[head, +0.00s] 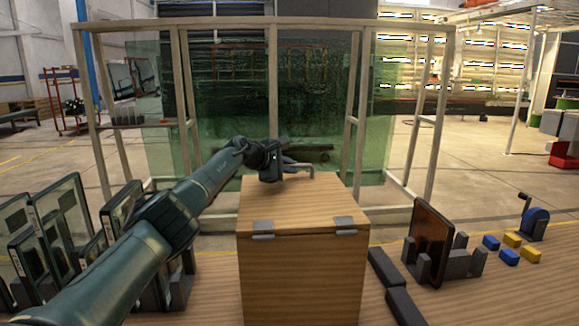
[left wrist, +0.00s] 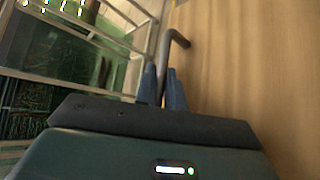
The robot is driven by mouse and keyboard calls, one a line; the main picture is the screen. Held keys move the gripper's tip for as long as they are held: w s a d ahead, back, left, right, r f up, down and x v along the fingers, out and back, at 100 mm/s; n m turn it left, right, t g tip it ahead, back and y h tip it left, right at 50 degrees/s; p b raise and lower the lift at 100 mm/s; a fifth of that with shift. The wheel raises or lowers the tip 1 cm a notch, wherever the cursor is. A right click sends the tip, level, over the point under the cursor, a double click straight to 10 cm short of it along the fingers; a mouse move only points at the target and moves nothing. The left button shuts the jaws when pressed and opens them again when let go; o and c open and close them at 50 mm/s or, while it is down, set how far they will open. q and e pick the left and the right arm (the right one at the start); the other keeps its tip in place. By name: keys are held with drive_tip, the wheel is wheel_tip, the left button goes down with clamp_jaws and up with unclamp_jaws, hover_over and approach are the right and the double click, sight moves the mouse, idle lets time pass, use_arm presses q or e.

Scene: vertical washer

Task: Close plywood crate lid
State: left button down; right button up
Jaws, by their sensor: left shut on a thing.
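The plywood crate (head: 300,280) stands on the table in the middle of the head view. Its lid (head: 300,205) lies about flat over the top, with two grey hinges on the near edge. Whether a small gap is left at the far edge is hidden. A grey bent handle (head: 303,167) is at the lid's far edge; it also shows in the left wrist view (left wrist: 180,40). My left gripper (head: 284,163) is at that far edge, its blue fingers (left wrist: 163,88) shut on the handle. My right gripper is not in view.
Dark framed panels (head: 65,225) stand in racks at the left. At the right are a brown panel (head: 428,245) in a grey holder, blue and yellow blocks (head: 512,241) and a blue crank device (head: 535,222). A glazed metal frame (head: 275,95) stands behind the table.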

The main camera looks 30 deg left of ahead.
use_arm(q)
drive_tip(key=shift+f, duration=0.25)
drive_tip(key=c, duration=1.8)
unclamp_jaws()
drive_tip(key=shift+o, duration=0.2)
drive_tip(key=shift+r, duration=0.1)
drive_tip(key=shift+s+a+r, duration=0.2)
drive_tip(key=shift+s+a, duration=0.05)
drive_tip(key=shift+s, duration=0.15)
drive_tip(key=b+v, duration=0.3)
drive_tip(key=v, duration=0.9)
drive_tip(key=shift+s+d, duration=0.1)
drive_tip(key=shift+d, duration=0.05)
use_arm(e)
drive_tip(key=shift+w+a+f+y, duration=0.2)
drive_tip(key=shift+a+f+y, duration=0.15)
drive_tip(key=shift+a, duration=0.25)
use_arm(q)
drive_tip(key=shift+f, duration=0.1)
